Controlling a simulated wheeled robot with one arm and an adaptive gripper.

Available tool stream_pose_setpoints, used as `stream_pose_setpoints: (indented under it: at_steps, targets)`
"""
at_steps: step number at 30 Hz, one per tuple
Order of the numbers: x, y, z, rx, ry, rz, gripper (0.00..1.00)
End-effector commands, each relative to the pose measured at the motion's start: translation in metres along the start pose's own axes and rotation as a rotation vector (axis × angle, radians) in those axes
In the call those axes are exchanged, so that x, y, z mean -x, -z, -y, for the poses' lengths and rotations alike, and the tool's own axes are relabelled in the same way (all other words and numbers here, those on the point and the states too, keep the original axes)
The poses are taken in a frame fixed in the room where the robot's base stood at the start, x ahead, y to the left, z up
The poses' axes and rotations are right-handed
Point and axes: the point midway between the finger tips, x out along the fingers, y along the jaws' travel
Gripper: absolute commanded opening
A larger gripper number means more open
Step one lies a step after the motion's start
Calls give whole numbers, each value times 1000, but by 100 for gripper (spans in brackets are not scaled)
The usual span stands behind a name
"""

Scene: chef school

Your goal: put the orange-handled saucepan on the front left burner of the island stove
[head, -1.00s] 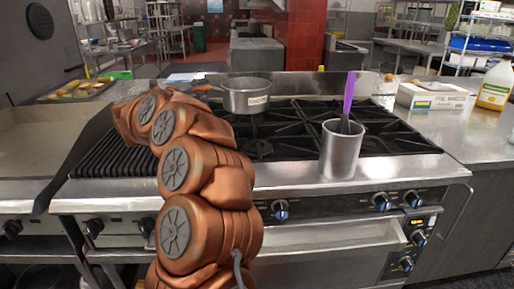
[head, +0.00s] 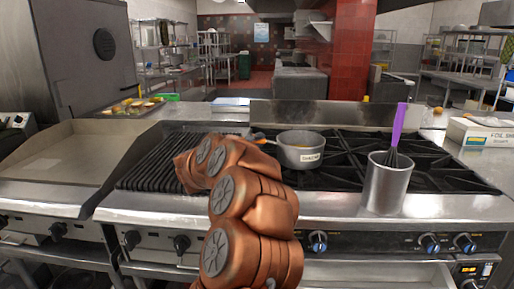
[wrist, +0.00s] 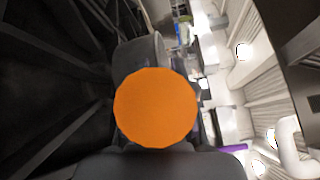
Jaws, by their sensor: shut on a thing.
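The saucepan (head: 300,153) is a grey metal pot with a white label on its side. In the head view it is at the left part of the black burner grates, left of the whisk container. Its orange handle (head: 263,141) points left towards my arm. In the wrist view the round orange handle end (wrist: 155,108) fills the middle, with the dark pot behind it. My gripper (wrist: 160,150) is shut on the handle; in the head view my copper arm mostly hides it. I cannot tell whether the pan touches the grates (head: 345,180).
A steel container (head: 387,185) with a purple-handled whisk (head: 398,130) stands at the stove's front, right of the pan. A ridged grill (head: 165,165) and a flat griddle (head: 65,155) lie to the left. A white box (head: 485,131) stands on the right counter.

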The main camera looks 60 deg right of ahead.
Motion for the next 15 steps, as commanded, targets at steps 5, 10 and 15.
stream_pose_setpoints:
  at_steps: [5,10,15]
  targets:
    - [0,3,-14,2,5,2,0]
    - [0,4,-16,1,6,2,0]
    - [0,4,-16,0,6,2,0]
